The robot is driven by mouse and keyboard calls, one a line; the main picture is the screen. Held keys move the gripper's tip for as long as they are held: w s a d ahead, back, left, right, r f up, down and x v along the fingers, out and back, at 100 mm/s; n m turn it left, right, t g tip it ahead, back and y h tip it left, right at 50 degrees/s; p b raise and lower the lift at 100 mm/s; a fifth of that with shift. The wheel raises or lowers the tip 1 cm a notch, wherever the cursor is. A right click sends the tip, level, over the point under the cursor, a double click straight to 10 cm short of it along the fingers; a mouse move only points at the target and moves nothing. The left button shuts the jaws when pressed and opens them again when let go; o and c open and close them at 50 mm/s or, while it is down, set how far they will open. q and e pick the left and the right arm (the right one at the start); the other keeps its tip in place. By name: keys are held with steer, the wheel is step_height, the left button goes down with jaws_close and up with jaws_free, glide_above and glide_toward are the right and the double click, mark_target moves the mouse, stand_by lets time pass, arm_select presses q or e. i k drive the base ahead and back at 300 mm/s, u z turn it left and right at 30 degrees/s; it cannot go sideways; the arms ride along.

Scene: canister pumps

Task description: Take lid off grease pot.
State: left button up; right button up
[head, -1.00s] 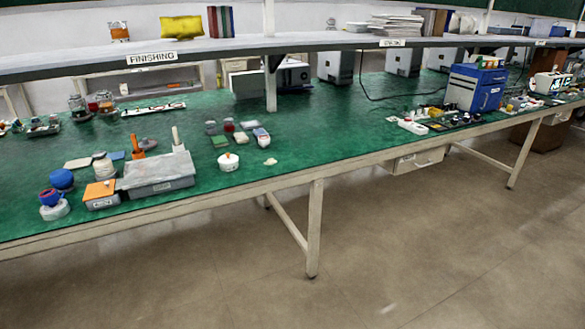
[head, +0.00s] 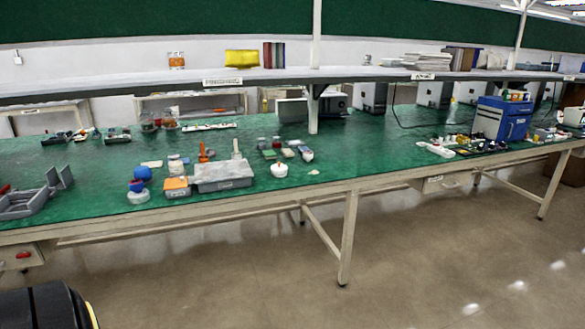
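Neither of my grippers is in view.
The long green bench (head: 330,160) has a pale front edge and legs. Left of the pot are a grey box (head: 222,176), an orange-topped box (head: 176,187) and a blue ball (head: 143,173). Grey bins (head: 25,204) sit far left. A shelf (head: 260,77) runs above. The floor (head: 430,250) in front is open.

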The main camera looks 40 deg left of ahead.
mark_target(278, 167)
steer(key=u, duration=0.2)
steer(key=i, duration=2.05)
steer(key=u, duration=1.25)
steer(key=i, duration=1.3)
steer(key=u, duration=1.3)
